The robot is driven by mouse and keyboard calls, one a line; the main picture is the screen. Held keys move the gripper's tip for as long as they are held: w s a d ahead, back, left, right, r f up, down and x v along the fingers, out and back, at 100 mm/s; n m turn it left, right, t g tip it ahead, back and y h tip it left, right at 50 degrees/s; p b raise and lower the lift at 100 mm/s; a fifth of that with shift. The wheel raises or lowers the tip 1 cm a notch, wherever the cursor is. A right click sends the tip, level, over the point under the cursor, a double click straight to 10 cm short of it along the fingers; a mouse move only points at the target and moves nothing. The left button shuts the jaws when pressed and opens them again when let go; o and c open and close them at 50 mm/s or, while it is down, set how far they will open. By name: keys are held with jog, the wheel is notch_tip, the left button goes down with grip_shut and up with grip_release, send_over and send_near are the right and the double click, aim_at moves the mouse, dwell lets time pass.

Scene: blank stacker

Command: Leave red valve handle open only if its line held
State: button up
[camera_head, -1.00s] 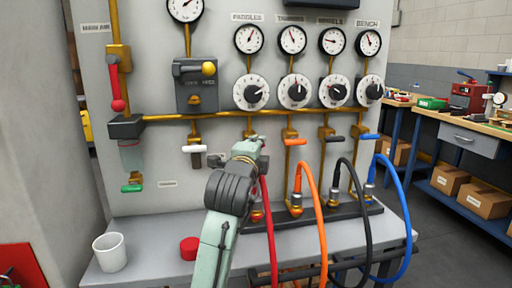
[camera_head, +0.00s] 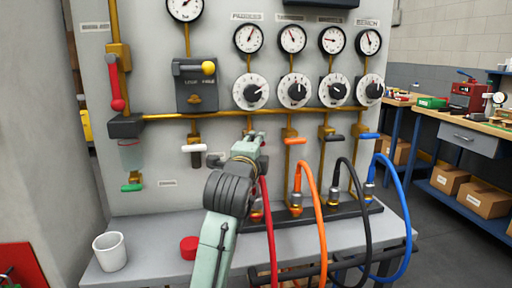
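The valve panel (camera_head: 225,190) carries a row of short coloured line handles. An orange handle (camera_head: 294,141), a black handle (camera_head: 333,137) and a blue handle (camera_head: 370,136) lie about level. My gripper (camera_head: 254,136) is at the leftmost of these valves, above the red hose (camera_head: 266,210). A larger red lever (camera_head: 117,103) hangs at the upper left.
A white cup (camera_head: 110,252) and a red round cap (camera_head: 189,248) stand on the grey ledge (camera_head: 150,265). Orange (camera_head: 315,200), black (camera_head: 356,210) and blue (camera_head: 405,215) hoses loop out in front, right of my arm. A workbench (camera_head: 465,125) stands at the right.

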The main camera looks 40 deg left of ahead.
jog(key=v, duration=1.1)
jog(key=shift+s, duration=0.25)
jog(key=shift+d, duration=0.1)
